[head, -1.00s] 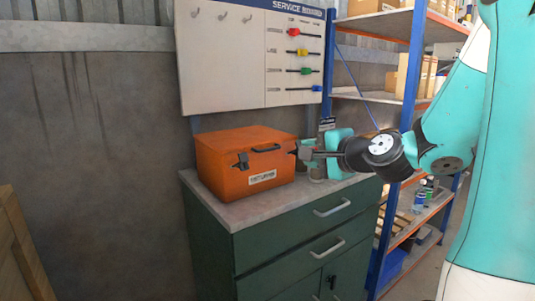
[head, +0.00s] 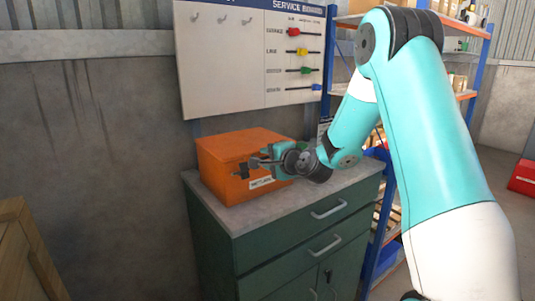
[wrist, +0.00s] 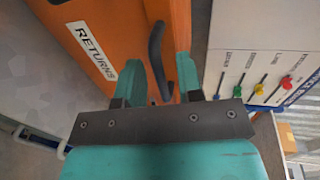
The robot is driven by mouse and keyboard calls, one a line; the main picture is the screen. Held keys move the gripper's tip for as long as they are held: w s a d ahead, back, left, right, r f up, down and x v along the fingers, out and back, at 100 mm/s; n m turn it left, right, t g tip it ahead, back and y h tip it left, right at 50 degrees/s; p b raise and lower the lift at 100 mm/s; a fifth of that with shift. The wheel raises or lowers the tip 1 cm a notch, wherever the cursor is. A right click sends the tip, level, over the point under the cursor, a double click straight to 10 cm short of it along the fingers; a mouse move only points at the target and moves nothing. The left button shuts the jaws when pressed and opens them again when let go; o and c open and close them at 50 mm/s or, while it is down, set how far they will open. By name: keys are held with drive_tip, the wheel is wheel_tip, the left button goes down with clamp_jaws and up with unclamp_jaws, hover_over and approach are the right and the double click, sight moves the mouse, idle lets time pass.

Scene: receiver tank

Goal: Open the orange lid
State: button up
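The orange box stands shut on the cabinet, its orange lid (head: 238,143) lying flat in the head view. A dark latch (head: 241,169) shows at the left of its front, and part of a white label (head: 260,184) lies lower. My gripper (head: 262,161) is at the box's front and hides the dark handle in the head view. In the wrist view, my gripper (wrist: 160,72) is open, with its two teal fingers on either side of the black handle (wrist: 156,55). A gap shows between the handle and the fingers. The label there (wrist: 92,47) reads RETURNS.
The green cabinet (head: 285,241) has a grey top (head: 235,217) and drawer handles. A service board (head: 235,70) with hooks and coloured tags hangs behind the box. Blue shelving (head: 470,60) stands at the right. A wooden crate (head: 25,255) is at the lower left.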

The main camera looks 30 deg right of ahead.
drive_tip(key=shift+w, duration=0.35)
clamp_jaws()
